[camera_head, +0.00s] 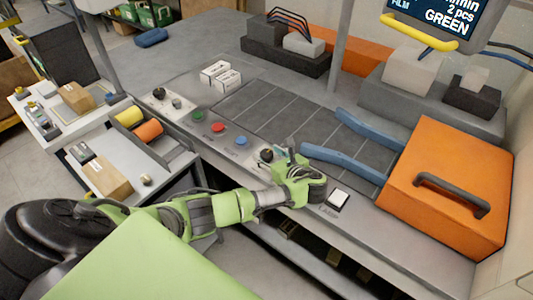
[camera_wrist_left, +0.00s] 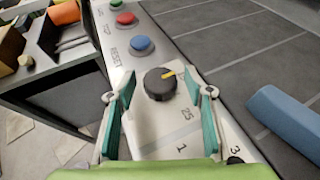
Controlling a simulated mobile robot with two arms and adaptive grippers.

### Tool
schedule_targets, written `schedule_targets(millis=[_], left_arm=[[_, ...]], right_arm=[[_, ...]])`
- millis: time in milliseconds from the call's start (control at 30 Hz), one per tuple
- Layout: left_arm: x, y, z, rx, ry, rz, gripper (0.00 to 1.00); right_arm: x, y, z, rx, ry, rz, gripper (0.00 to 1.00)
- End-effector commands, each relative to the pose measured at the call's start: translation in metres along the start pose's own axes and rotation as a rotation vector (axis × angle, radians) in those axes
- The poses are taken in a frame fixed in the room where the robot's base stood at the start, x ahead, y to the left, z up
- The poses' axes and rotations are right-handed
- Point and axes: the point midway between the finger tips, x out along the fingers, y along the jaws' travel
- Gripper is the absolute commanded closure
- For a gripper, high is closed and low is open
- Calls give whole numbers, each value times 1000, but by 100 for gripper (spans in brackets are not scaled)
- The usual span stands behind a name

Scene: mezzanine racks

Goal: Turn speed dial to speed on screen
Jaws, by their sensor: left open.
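The speed dial (camera_wrist_left: 160,85) is a black knob on the grey console edge. Its yellow pointer mark points to the upper right in the left wrist view. Printed marks "25", "1" and "3" show on the panel below it. The dial also shows in the head view (camera_head: 266,155), beside my left gripper (camera_head: 284,158). In the wrist view my left gripper (camera_wrist_left: 158,98) is open, with its green fingers on either side of the dial. The screen (camera_head: 437,14) shows "2 pcs" and "GREEN"; its top is cut off, so the speed number is not visible. My right gripper is not in view.
Red (camera_head: 219,127), green (camera_head: 198,115) and blue (camera_head: 241,140) buttons line the console left of the dial. Blue guide rails (camera_head: 345,163) and a large orange box (camera_head: 447,185) stand to the right. The dark conveyor bed (camera_head: 270,108) behind is clear.

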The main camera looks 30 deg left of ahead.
Motion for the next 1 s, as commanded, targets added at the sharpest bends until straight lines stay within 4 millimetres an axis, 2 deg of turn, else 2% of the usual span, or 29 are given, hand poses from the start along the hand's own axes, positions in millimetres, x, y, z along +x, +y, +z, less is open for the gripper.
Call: schedule_targets(millis=[300,500,667,1000], left_arm=[[-67,-1,-1,0,2,-4,53],[-96,0,0,0,0,-1,53],[-105,0,0,0,1,0,53],[-106,0,0,-1,2,0,52]], right_arm=[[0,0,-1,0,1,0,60],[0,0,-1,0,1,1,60],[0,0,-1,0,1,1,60],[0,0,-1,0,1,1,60]])
